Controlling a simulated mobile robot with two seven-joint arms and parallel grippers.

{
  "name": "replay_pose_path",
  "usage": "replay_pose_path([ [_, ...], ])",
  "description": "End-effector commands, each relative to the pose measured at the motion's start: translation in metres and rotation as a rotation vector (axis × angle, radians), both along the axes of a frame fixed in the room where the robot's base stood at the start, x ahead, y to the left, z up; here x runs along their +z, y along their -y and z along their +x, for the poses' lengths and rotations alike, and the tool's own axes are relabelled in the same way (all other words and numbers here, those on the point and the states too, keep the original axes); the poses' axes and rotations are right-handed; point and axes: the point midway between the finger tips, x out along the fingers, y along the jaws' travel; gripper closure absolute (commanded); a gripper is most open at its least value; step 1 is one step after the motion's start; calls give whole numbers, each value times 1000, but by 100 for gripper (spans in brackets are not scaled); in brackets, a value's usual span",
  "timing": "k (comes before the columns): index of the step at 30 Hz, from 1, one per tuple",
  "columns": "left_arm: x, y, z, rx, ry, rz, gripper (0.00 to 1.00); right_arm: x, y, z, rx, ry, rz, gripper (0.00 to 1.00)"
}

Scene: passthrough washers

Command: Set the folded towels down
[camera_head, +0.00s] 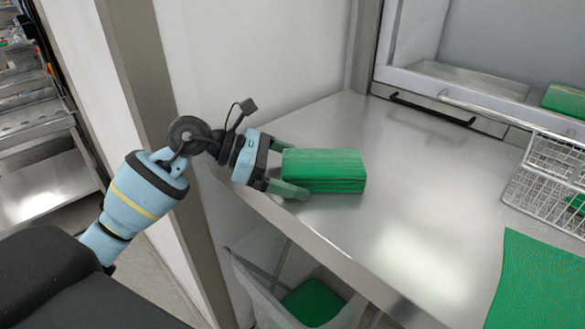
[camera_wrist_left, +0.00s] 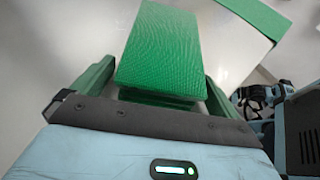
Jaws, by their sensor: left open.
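A stack of green folded towels (camera_head: 325,170) rests on the metal counter near its left end. My left gripper (camera_head: 284,173) reaches in from the left, with its green fingers on either side of the stack's near end. In the left wrist view, the folded towels (camera_wrist_left: 165,50) lie between the two fingers (camera_wrist_left: 150,85), with a gap showing at the sides. The left gripper is open. My right gripper is not recognisable in the head view; part of a blue arm shows at the right edge of the left wrist view.
A wire basket (camera_head: 548,170) stands at the right of the counter (camera_head: 410,215). A flat green cloth (camera_head: 540,285) lies at the front right. Another green stack (camera_head: 566,101) sits in the pass-through opening. A bin with green cloth (camera_head: 312,303) is below. The counter's middle is clear.

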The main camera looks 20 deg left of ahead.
Motion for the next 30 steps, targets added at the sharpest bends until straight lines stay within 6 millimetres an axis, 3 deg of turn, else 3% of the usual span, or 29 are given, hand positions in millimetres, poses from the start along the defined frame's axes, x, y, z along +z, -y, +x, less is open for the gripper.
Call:
replay_pose_path([
  [5, 7, -1, 0, 0, 2, 0, 1, 4, 0, 4, 0, 11, 0, 64],
  [10, 10, -23, -9, 2, -5, 3, 1, -5, 0, -3, 0, -11, 1, 64],
  [21, 37, -82, -37, 2, -6, 3, 1, -21, -4, -19, -3, -57, 10, 64],
  [30, 49, -100, -47, 0, 0, 0, 1, -24, -6, -21, -7, -64, 16, 64],
])
